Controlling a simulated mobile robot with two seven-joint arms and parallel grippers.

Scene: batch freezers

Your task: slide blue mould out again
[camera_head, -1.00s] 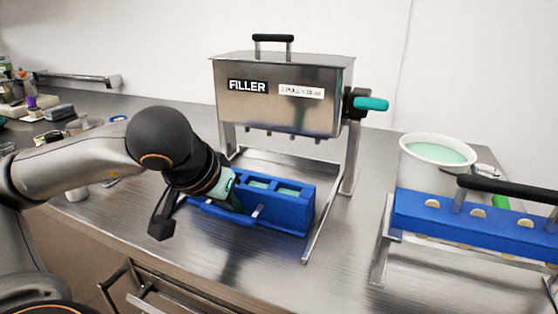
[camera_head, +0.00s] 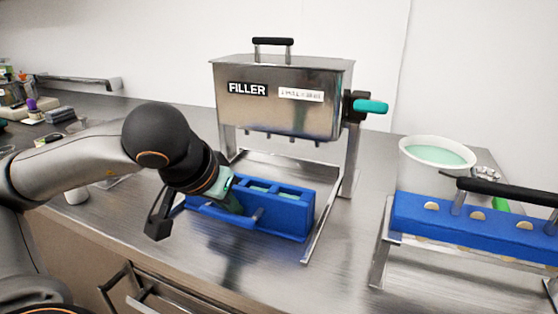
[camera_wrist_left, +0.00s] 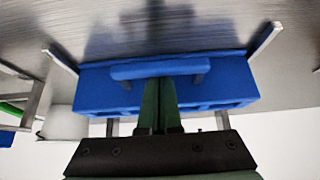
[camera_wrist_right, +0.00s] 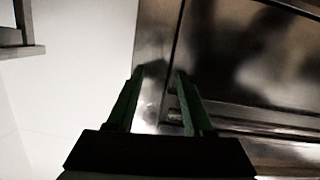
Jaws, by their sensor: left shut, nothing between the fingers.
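The blue mould (camera_head: 285,222) sits on the steel rails under the filler (camera_head: 280,95), with pale green showing in its top openings. Its front handle bar (camera_head: 215,215) faces me. My left gripper (camera_head: 235,207) is shut and empty, reaching down over the mould to its handle. In the left wrist view the closed fingers (camera_wrist_left: 162,82) run over the mould (camera_wrist_left: 222,85) to the handle bar (camera_wrist_left: 150,68), on the side toward the body. Contact with the bar is unclear. My right gripper (camera_wrist_right: 158,72) is open and empty in the right wrist view, away from the mould.
A second blue mould (camera_head: 470,226) with a black-gripped handle rests on a stand at the right. A white tub (camera_head: 410,168) of pale green mix stands behind it. The steel counter (camera_head: 240,265) in front of the filler is clear.

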